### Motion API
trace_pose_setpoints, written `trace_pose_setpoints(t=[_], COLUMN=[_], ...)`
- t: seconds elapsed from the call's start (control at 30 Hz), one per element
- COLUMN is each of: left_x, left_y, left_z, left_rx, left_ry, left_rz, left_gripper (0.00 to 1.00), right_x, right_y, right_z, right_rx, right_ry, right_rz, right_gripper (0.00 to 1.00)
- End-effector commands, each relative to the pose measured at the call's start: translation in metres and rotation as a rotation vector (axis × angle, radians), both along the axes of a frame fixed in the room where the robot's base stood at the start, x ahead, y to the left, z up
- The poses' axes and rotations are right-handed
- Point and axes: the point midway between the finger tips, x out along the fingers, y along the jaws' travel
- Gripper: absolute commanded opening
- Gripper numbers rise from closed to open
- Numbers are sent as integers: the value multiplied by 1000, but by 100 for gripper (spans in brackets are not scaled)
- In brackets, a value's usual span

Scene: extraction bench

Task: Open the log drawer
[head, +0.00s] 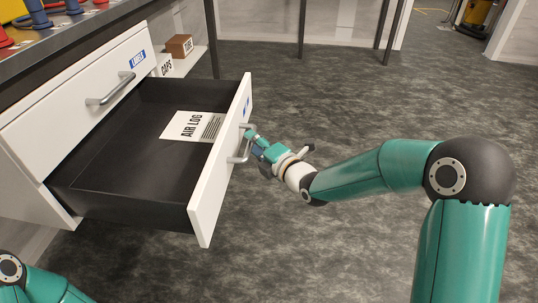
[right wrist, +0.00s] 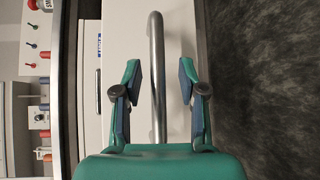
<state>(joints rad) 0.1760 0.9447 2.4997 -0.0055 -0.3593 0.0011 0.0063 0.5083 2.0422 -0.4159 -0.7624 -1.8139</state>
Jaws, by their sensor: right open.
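The log drawer (head: 222,165) is pulled well out of the white cabinet, its dark inside showing. A white paper marked AIR LOG (head: 194,127) lies in it. The drawer's silver bar handle (head: 241,146) is on its white front. My right gripper (head: 250,139) is at the handle. In the right wrist view the handle (right wrist: 157,75) runs between the two spread fingers of the right gripper (right wrist: 159,95), with gaps on both sides. Of my left arm only a part shows at the lower left of the head view; its gripper is out of frame.
A closed drawer marked LABELS (head: 80,95) sits above the open one, with its own handle (head: 111,89). A brown box (head: 179,46) stands on a shelf behind. Colored items stand on the bench top at upper left. The grey floor (head: 330,110) is clear at right.

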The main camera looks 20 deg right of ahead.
Motion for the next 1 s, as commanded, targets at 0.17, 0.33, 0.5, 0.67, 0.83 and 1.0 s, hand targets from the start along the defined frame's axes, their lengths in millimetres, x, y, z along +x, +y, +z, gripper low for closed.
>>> trace_pose_setpoints(t=[0.17, 0.33, 0.5, 0.67, 0.83, 1.0], left_x=[0, 0, 0, 0, 0, 0], left_y=[0, 0, 0, 0, 0, 0], left_z=[0, 0, 0, 0, 0, -1], left_rx=[0, 0, 0, 0, 0, 0], left_ry=[0, 0, 0, 0, 0, 0], left_rz=[0, 0, 0, 0, 0, 0], left_gripper=[0, 0, 0, 0, 0, 0], right_x=[-32, -64, -84, -92, -92, -92], right_y=[-13, -24, -32, -34, -34, -34], right_z=[5, 9, 12, 12, 12, 12], right_rx=[0, -1, -2, -1, -1, -1], right_ry=[1, 2, 2, 2, 3, 3], right_rz=[-1, 0, 1, 2, 3, 3], right_gripper=[41, 41, 41, 41, 41, 41])
